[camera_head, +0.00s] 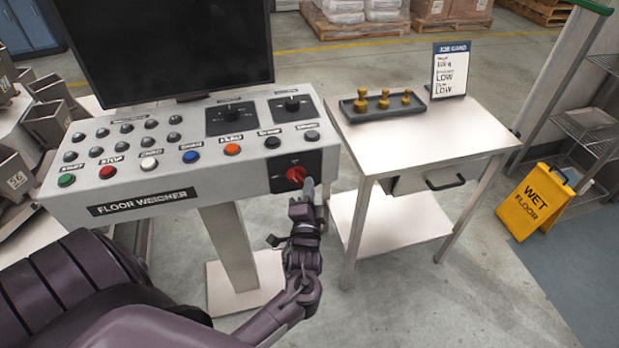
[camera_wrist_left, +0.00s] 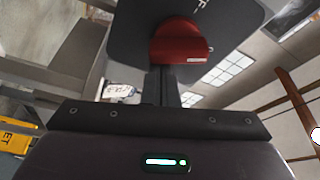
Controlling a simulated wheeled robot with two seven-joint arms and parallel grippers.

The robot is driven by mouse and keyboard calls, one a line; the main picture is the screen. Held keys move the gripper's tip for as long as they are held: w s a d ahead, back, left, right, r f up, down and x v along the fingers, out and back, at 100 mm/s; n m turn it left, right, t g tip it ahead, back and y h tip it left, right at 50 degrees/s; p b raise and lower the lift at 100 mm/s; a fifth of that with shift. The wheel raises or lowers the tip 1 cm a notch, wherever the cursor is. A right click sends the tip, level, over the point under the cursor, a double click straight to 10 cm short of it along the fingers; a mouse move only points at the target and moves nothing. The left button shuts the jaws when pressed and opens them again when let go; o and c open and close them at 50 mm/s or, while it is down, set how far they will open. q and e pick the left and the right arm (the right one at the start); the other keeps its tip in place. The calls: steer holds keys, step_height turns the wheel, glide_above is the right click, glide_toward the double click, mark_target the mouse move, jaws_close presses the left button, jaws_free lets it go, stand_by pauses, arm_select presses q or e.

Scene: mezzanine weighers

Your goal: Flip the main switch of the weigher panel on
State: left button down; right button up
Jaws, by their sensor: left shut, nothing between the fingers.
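The weigher panel (camera_head: 190,199) is a light grey console labelled "FLOOR WEIGHER", with rows of buttons and two knobs on its top. The main switch (camera_head: 295,175) is a red rotary handle on a black plate at the panel's right front corner. It also shows large in the left wrist view (camera_wrist_left: 180,42), in front of the fingers. My left gripper (camera_head: 308,187) is shut and empty, its tips right beside the red switch. I cannot tell whether they touch it. The switch's exact setting is hard to read. My right gripper is out of view.
A dark monitor (camera_head: 165,45) stands behind the panel. To the right is a steel table (camera_head: 425,130) with a tray (camera_head: 350,112) of brass weights and a job card (camera_head: 450,70). A yellow wet floor sign (camera_head: 537,203) stands farther right, near a wire shelf rack.

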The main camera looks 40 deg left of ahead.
arm_select(q)
steer(key=m+p, duration=0.1)
steer(key=m+h+p, duration=0.1)
steer(key=p, duration=0.1)
steer(key=shift+s+a+r+m, duration=0.1)
steer(key=shift+a+r+m, duration=0.05)
steer(key=shift+m, duration=0.15)
steer(key=shift+s+a+f+m+g+p, duration=0.1)
steer(key=shift+f+m+g+p, duration=0.4)
steer(key=shift+m+p, duration=0.9)
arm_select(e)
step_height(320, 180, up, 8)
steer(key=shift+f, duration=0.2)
arm_select(q)
steer(key=shift+n, duration=0.3)
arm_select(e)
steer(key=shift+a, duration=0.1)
